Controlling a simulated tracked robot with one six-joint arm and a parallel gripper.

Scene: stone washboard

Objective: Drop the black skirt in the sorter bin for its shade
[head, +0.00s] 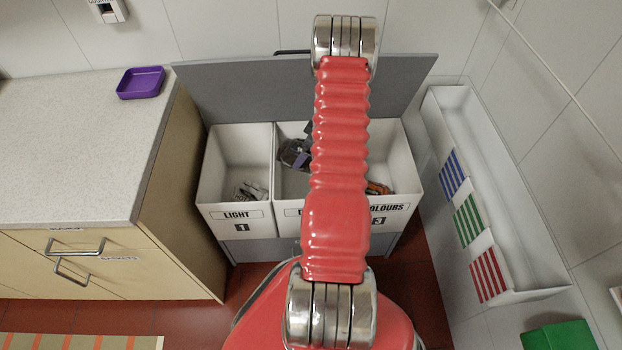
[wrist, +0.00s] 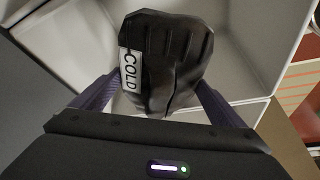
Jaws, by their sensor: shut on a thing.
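The black skirt (wrist: 172,62) is a dark, folded bundle with a white "COLD" tag, between the two fingers of my gripper (wrist: 155,98) in the wrist view. My gripper is shut on it. Pale bin walls show around and beyond it. In the head view, a dark shape with purple-grey parts, likely my gripper (head: 296,155), shows over the middle bin (head: 288,190), partly hidden behind my red arm. The middle bin's label is mostly covered; only its first letter, "D", partly shows. The left bin (head: 207,182) reads "LIGHT 1" and the right bin (head: 409,160) reads "COLOURS 3".
Light clothes (head: 250,190) lie in the left bin and brownish items (head: 378,187) in the right one. A grey raised lid (head: 240,92) stands behind. A counter with a purple tray (head: 140,82) is left; a white trough (head: 530,270) with striped cards is right.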

